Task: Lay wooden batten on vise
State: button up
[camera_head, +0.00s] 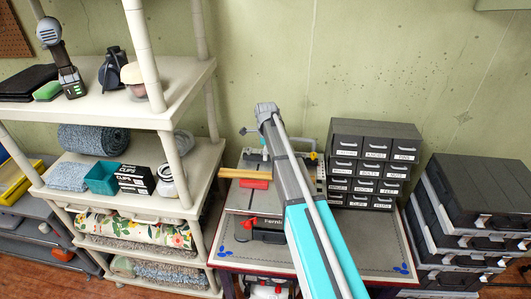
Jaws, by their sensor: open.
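The wooden batten (241,174) is a thin, light yellow-brown bar. It lies roughly level across the grey machine on the workbench, left of my arm, with its right end running behind or close to the arm. A red block (253,184) sits just below it. I cannot clearly pick out the vise; grey metal parts (252,156) behind the batten may belong to it. My arm, grey and teal, rises from the bottom across the bench. My gripper does not show and is probably hidden behind the arm. Contact between batten and gripper cannot be seen.
The workbench (385,245) is bare at front right. A dark drawer cabinet (372,160) stands at its back right. A cream shelf unit (165,105) with towels, a drill and boxes stands close on the left. Stacked dark cases (475,200) stand on the right.

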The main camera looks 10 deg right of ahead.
jog(key=s+n, duration=2.1)
jog(key=s, duration=0.8)
jog(key=shift+a+n, duration=0.15)
jog(key=shift+n, duration=0.15)
